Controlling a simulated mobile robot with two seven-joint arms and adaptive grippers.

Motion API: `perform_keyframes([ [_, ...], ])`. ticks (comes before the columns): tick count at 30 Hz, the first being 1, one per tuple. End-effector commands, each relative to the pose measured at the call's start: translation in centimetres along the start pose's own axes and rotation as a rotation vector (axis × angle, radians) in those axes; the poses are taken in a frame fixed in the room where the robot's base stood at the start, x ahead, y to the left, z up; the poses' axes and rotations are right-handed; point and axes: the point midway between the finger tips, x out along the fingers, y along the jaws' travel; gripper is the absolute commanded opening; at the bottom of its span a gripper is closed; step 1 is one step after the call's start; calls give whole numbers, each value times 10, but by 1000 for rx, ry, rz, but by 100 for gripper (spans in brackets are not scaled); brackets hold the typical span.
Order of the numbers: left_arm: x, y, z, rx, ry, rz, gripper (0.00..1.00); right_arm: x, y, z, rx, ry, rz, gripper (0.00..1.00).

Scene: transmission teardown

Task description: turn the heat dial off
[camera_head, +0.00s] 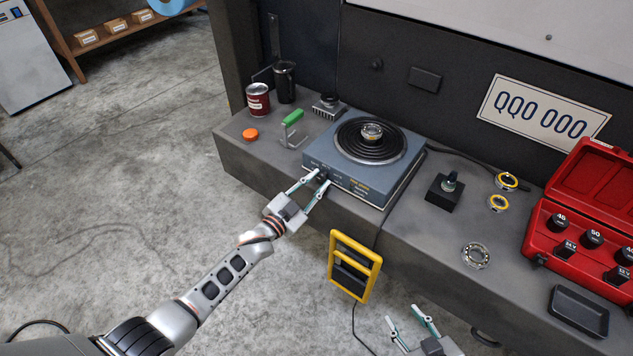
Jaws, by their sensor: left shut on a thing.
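The grey-blue hot plate (398,180) stands on the workbench, with a metal ring part (372,131) resting on its black coil. Its small dark heat dial (322,175) is on the front face, toward the left end. My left gripper (317,180) reaches up to that face, with one finger on each side of the dial, shut on it. The fingers partly hide the dial, and I cannot read its setting. My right gripper (400,314) is at the bottom of the view, in front of the bench, with its fingers apart and empty.
A yellow-framed object (354,265) is at the bench front, between my grippers. Bearings (476,255) and a red toolbox (575,220) are to the right.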

Motion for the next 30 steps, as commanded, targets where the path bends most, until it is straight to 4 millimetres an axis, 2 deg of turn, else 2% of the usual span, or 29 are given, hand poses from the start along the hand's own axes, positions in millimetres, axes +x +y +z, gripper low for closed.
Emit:
perform_keyframes([
  [6, -1, 0, 1, -193, -2, 1, 1, -3, 0, -5, 4, 5, -1, 40],
  [15, -1, 1, 1, -394, -3, 1, 1, -4, 0, -9, 6, 9, -1, 40],
  [30, -1, 1, 1, -510, -1, 1, 1, -2, 2, -12, 6, 15, 0, 40],
])
